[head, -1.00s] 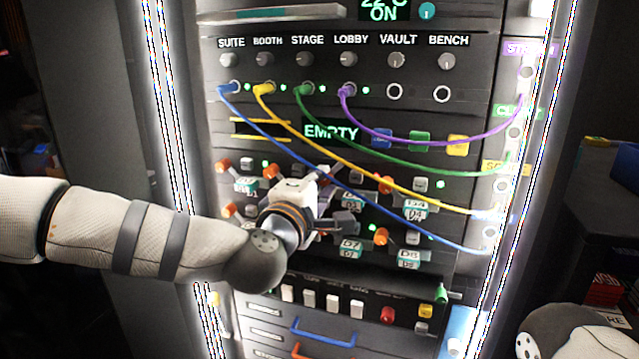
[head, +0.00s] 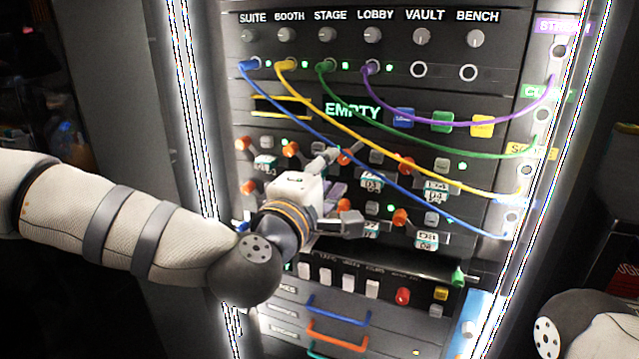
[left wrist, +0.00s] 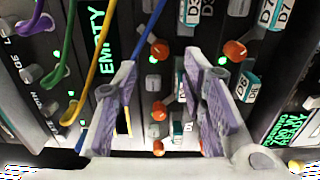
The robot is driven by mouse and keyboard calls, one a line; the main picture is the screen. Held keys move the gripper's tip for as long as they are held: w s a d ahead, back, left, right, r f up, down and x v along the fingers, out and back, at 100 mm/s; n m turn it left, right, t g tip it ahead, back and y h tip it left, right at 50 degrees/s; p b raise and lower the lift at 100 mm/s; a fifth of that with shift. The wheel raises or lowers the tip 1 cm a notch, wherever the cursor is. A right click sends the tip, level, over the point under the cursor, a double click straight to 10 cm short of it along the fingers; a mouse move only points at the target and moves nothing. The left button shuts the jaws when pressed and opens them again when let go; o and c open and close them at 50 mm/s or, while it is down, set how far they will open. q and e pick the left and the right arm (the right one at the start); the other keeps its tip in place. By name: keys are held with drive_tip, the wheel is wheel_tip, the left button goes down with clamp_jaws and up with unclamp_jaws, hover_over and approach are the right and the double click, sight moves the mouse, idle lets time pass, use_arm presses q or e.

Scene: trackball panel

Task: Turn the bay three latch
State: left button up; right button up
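The equipment panel has rows of orange latches beside teal-and-white bay labels. The bay three latch (head: 345,157) is orange, in the upper row, just past my left gripper's upper fingertip. Its D3 label (head: 370,183) is partly visible. In the left wrist view the bay three latch (left wrist: 160,50) appears in the gap between the fingertips, and the D3 label (left wrist: 192,12) is above it, cut by the edge. My left gripper (head: 340,190) is open and empty in front of the panel; its spread fingers also show in the wrist view (left wrist: 160,62). Contact with the latch cannot be told. My right gripper is not visible.
Neighbouring orange latches include the D4 one (head: 406,165) and the D8 one (head: 400,217). A blue cable (head: 400,190) and a yellow cable (head: 400,168) hang across the panel near the gripper. Switches and a red button (head: 403,296) lie below.

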use_arm(q)
drive_tip(key=v, duration=0.6)
drive_tip(key=shift+s, duration=0.2)
drive_tip(key=shift+a, duration=0.1)
